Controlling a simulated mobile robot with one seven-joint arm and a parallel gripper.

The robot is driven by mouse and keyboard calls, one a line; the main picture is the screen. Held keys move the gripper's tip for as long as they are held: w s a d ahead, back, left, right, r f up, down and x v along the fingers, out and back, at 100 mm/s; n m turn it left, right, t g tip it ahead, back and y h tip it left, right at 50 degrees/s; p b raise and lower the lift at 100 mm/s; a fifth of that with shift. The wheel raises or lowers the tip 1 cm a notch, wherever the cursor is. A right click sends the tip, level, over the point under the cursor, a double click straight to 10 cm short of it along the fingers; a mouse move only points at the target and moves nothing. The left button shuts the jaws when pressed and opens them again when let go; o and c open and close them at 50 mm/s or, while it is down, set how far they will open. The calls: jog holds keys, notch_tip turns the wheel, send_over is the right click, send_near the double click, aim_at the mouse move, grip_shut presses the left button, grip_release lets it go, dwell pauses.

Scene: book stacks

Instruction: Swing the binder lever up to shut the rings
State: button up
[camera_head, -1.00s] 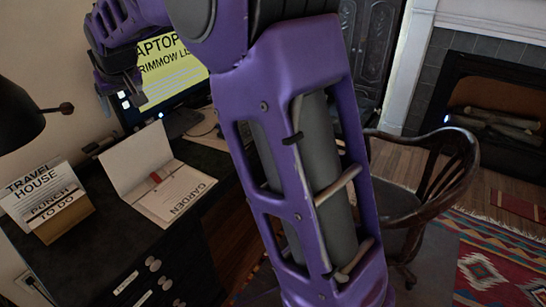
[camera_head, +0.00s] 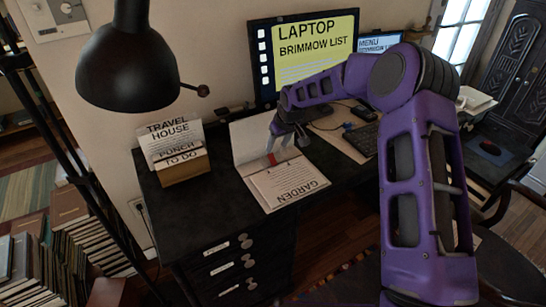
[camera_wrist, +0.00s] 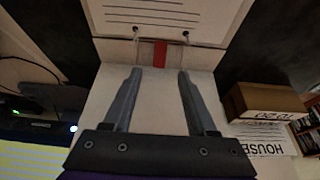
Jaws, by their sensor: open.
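The white ring binder (camera_head: 245,140) lies open on the dark desk, with a printed page marked GARDEN on its near side. Its red lever (camera_head: 271,159) sits at the spine. The lever also shows in the wrist view (camera_wrist: 160,54), between two thin metal rings (camera_wrist: 186,38). I cannot tell whether the rings are open or shut. My gripper (camera_head: 287,142) is over the binder's blank cover, close to the lever. In the wrist view my gripper (camera_wrist: 159,73) is open and empty, its fingertips just short of the lever and to either side of it.
A card box (camera_head: 183,165) with labelled cards stands left of the binder. A black lamp (camera_head: 130,70) hangs at the upper left. A monitor (camera_head: 318,50), a keyboard (camera_head: 362,138) and a second screen (camera_head: 380,44) are behind and to the right. Books (camera_head: 85,235) are stacked on the floor.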

aim_at(272, 158)
jog(key=x, duration=0.8)
grip_shut()
